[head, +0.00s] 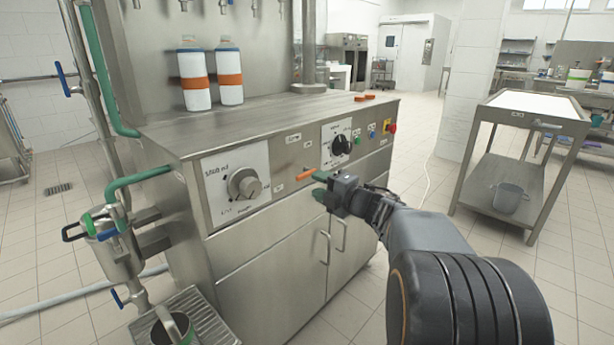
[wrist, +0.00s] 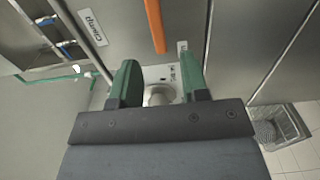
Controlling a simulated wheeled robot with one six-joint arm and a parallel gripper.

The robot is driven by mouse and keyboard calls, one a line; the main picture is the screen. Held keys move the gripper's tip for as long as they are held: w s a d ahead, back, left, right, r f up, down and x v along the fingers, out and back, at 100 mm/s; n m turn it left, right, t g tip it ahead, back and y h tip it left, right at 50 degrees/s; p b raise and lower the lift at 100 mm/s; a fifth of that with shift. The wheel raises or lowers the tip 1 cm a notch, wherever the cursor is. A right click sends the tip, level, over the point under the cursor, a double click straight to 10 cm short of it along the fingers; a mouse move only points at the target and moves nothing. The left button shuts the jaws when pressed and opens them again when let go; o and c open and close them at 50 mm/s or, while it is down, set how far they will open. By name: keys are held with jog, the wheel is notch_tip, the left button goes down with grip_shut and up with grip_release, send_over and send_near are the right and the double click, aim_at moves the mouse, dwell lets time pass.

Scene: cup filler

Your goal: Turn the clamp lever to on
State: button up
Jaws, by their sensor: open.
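The orange clamp lever (head: 306,173) sticks out on the steel machine's front panel, between the two dials. In the wrist view the lever (wrist: 155,25) runs in from the top edge, and its lower end is ahead of the gap between my fingers. A label reading "Clamp" (wrist: 88,28) is to its left there. My gripper (head: 318,186) is just right of and slightly below the lever in the head view. In the wrist view its green fingers (wrist: 158,76) are apart with nothing between them. I see no contact with the lever.
A large grey dial (head: 244,186) is left of the lever and a black knob (head: 342,145) is to its upper right. A red button (head: 392,127) is farther right. Cabinet door handles (head: 327,247) stick out below. A steel cart (head: 525,125) stands at right, with open floor before it.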

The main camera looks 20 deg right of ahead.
jog(key=p+v, duration=0.1)
jog(key=v, duration=0.6)
jog(key=shift+s, duration=0.1)
